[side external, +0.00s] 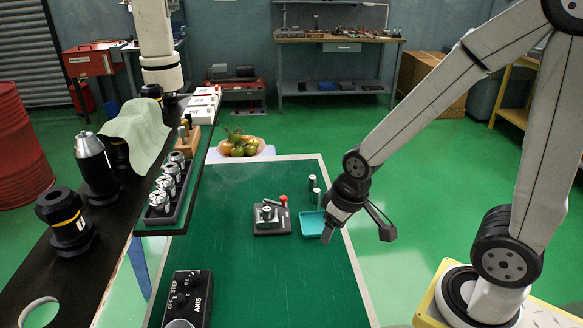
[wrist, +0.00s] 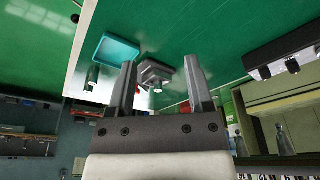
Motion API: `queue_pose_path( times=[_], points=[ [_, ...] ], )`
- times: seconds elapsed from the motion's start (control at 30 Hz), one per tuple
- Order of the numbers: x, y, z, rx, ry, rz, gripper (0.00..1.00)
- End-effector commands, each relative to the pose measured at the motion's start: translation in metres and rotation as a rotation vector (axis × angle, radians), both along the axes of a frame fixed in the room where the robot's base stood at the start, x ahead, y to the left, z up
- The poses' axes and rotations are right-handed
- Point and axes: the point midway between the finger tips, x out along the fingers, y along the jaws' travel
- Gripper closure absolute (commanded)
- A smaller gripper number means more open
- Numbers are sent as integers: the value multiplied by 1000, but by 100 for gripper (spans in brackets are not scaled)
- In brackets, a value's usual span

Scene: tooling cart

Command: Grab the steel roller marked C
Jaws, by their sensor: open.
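In the side external view, two small steel rollers stand upright on the green mat behind the teal tray (side external: 310,223): a rear roller (side external: 312,181) and a nearer roller (side external: 316,197). A third roller (side external: 266,212) sits on a dark fixture (side external: 270,227) left of the tray. No letter is readable, so I cannot tell which is C. My gripper (side external: 328,232) is above the tray's right side. In the wrist view my gripper (wrist: 158,70) is open and empty, its fingers framing the fixture (wrist: 156,72); the tray (wrist: 110,50) and a roller (wrist: 92,76) are left.
A control box marked AXIS (side external: 187,299) stands at the mat's front left. A raised dark shelf with a rack of tool holders (side external: 168,190) runs along the left. A bowl of fruit (side external: 238,146) is at the back. The mat's middle is mostly clear.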

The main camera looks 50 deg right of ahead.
Motion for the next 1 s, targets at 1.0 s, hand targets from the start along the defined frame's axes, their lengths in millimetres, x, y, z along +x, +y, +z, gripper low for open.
queue_pose_path(
  times=[1.0],
  points=[
    [61, 20, -19, 58, -232, -83, 24]
  ],
)
